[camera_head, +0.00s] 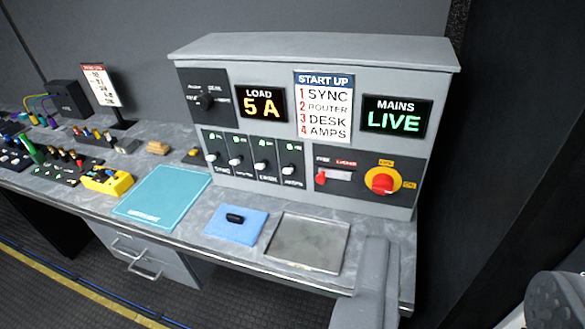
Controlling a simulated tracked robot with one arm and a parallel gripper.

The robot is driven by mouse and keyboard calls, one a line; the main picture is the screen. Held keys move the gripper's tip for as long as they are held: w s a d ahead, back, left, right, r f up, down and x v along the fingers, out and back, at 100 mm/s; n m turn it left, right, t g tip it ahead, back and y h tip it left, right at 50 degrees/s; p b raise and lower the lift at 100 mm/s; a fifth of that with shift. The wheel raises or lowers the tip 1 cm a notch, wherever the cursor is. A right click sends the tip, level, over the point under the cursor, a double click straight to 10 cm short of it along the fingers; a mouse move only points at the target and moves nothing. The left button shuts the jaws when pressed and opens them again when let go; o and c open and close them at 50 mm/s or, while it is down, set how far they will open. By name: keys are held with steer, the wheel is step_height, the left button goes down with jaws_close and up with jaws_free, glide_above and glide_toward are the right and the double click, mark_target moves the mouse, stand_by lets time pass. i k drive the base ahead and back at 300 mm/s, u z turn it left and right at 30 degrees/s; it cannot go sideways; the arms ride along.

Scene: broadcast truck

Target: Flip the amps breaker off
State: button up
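The amps breaker (290,168) is the rightmost of a row of small breakers low on the grey power cabinet's front. It has a black body with a pale lever tip and a small green mark above it. A grey part (370,290) at the bottom right may belong to my gripper. It is well below and right of the breaker and apart from it. No fingertip pair shows clearly.
Close by are the other breakers (236,160), a red rotary switch (383,182) and a red-handled fuse panel (335,174). On the desk below lie a metal tray (340,238), a blue pad (222,231) with a black item (235,218), and a teal folder (165,195).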

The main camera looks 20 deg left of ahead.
mark_target(289, 171)
steer(key=k, duration=1.35)
steer(key=u, duration=0.45)
steer(key=i, duration=0.7)
steer(key=u, duration=0.75)
steer(key=i, duration=1)
steer(key=z, duration=0.65)
steer(key=i, duration=0.6)
steer(key=z, duration=0.55)
